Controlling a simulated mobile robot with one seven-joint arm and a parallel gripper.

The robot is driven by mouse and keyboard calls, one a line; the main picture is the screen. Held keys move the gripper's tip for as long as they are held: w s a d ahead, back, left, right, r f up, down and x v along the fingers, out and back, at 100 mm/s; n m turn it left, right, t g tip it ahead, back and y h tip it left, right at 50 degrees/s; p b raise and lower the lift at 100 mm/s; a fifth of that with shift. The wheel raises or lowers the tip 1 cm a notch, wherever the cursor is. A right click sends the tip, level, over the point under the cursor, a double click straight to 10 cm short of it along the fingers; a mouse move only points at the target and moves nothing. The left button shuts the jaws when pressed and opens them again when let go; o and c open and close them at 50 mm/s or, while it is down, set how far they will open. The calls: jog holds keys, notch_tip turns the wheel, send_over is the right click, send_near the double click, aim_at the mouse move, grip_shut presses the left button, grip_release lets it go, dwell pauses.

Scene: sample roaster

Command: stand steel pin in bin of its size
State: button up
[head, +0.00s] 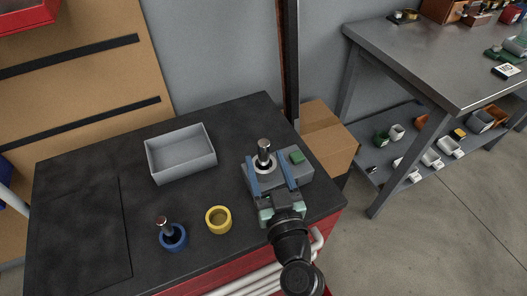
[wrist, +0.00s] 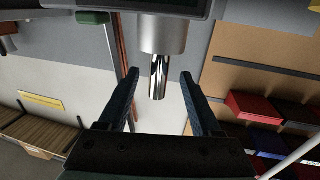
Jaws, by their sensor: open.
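A steel pin (head: 264,147) stands upright in a pale round collar (head: 262,166) on a grey block (head: 300,174). My gripper (head: 264,160) is open, with one blue finger on each side of this pin. In the wrist view the shiny pin (wrist: 158,80) sticks out of the silver collar (wrist: 163,38) between my open fingers, with gaps on both sides. A second pin (head: 162,222) stands, slightly tilted, in a blue round bin (head: 174,241). A yellow round bin (head: 219,227) beside it looks empty.
An empty grey tray (head: 181,165) stands at the back of the black table (head: 95,190). A green button (head: 297,157) is on the block's top. A cardboard box (head: 325,135) and a metal bench (head: 440,60) are to the right. The table's left part is clear.

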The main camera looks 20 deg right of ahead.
jog(key=shift+w+d+p, duration=0.2)
jog(key=shift+w, duration=0.75)
jog(key=shift+w+d+p, duration=0.15)
jog(key=shift+w+p, duration=0.05)
jog(key=shift+w, duration=0.8)
jog(key=shift+w+d+p, duration=0.2)
jog(key=shift+w, duration=0.75)
grip_shut()
